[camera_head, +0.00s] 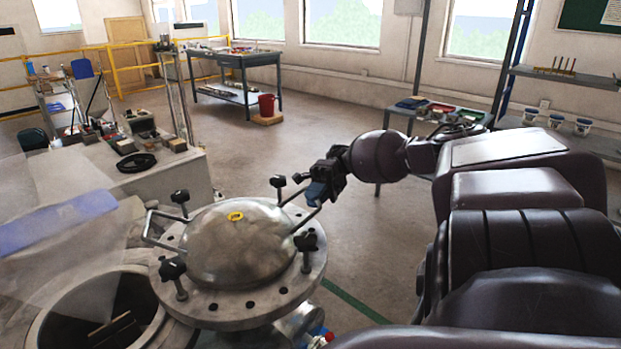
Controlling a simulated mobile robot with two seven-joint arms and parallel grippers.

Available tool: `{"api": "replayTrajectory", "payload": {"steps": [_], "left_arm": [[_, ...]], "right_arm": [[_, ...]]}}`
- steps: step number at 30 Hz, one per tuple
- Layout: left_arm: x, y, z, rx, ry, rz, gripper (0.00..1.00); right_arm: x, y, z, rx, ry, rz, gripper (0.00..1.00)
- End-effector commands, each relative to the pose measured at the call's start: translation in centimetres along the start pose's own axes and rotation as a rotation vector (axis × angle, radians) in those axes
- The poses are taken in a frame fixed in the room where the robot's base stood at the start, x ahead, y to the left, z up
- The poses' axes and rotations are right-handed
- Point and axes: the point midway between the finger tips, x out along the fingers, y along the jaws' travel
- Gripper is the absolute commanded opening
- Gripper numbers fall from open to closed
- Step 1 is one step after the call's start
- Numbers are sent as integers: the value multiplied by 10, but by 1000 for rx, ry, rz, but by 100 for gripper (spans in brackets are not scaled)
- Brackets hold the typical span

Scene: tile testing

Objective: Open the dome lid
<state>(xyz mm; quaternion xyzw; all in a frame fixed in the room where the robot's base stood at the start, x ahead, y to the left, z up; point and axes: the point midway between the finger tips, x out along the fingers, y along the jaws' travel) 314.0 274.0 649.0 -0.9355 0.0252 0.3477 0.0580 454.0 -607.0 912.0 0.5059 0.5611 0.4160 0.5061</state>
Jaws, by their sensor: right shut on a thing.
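The dome lid (235,250) is a grey metal dome with a yellow mark on top. It sits level on a round flange (235,308) with bolt holes in the lower middle of the head view. Several black-knobbed clamps (173,268) stand around its rim. A bent bar handle (152,228) sticks out on its left side, and another handle (303,222) on its right. My right gripper (318,193) is shut on the right handle, at the dome's upper right. Its fingertips are partly hidden by the gripper body. My left gripper is not in view.
An open round port (95,310) lies at the lower left, beside a translucent panel (60,220). A bench with small tools (150,180) stands behind it. A worktable (236,58) and red bucket (266,105) are farther back. The floor behind the dome is clear.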

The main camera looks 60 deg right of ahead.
Motion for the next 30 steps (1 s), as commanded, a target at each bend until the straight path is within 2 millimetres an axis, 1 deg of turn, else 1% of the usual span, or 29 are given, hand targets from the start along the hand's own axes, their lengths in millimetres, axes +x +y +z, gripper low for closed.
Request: {"api": "replayTrajectory", "payload": {"steps": [8, 9, 13, 23, 26, 29, 30], "left_arm": [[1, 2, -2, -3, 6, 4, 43], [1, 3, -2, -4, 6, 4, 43], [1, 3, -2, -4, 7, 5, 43], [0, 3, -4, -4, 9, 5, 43], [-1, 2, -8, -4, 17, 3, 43], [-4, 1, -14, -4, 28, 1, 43], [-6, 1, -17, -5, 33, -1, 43]], "right_arm": [[0, 0, 0, -1, -2, -1, 0], [0, 0, 0, -1, -2, -1, 15], [0, 0, 0, -1, -1, -1, 35], [0, 3, 0, -2, -1, 0, 36], [-2, 12, -2, -5, -1, -1, 36], [-4, 28, -4, -8, -1, -1, 36], [-6, 36, -6, -10, -1, -1, 36]]}}
